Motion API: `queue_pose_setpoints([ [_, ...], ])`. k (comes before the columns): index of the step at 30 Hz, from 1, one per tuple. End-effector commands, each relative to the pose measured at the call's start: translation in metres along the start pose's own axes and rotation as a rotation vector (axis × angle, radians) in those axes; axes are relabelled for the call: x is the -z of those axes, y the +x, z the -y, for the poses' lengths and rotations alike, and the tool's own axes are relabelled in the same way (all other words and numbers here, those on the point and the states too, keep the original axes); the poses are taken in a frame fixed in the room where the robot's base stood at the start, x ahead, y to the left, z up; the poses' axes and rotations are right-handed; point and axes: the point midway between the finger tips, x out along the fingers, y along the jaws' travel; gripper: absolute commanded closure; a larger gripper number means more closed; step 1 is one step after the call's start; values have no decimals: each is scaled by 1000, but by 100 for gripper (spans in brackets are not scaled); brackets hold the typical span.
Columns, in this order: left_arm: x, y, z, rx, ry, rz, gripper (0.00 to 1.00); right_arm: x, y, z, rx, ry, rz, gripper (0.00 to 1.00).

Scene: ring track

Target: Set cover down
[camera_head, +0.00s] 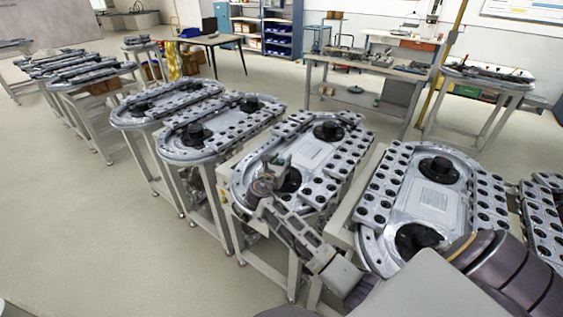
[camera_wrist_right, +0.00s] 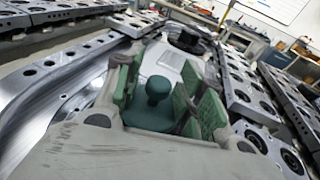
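My right gripper (camera_head: 277,163) is over the near end of a grey oval ring track (camera_head: 312,152) in the head view, beside a black round hub (camera_head: 290,182). In the right wrist view its green-padded fingers (camera_wrist_right: 165,92) stand on both sides of a dark teal knobbed piece (camera_wrist_right: 158,88), which looks like the cover. The knob is upright, with a wider base low between the fingers. I cannot tell whether the pads press on it or whether it rests on the track. My left gripper is not in view.
Another ring track (camera_head: 430,190) stands close on the right, and one (camera_head: 215,130) on the left. The far hub (camera_head: 329,131) of the middle track is black. Raised blocks with round holes line the tracks. A workbench (camera_head: 365,65) stands behind. The floor at left (camera_head: 80,220) is clear.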

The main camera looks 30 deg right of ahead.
Motion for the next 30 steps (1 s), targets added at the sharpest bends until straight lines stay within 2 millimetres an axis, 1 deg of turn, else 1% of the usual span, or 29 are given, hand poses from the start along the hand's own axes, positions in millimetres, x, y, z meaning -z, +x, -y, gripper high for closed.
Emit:
queue_pose_setpoints([
  [7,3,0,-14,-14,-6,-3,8,0,0,0,0,0,0,60],
  [12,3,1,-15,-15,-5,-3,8,-3,0,0,0,0,1,60],
  [14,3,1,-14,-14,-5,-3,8,-3,-4,0,-1,-1,0,60],
  [20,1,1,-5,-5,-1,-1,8,-3,-23,0,-1,1,0,60],
  [25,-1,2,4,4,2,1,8,-3,-47,0,-2,1,-1,60],
  [30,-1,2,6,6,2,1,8,-3,-73,0,-1,0,-1,60],
])
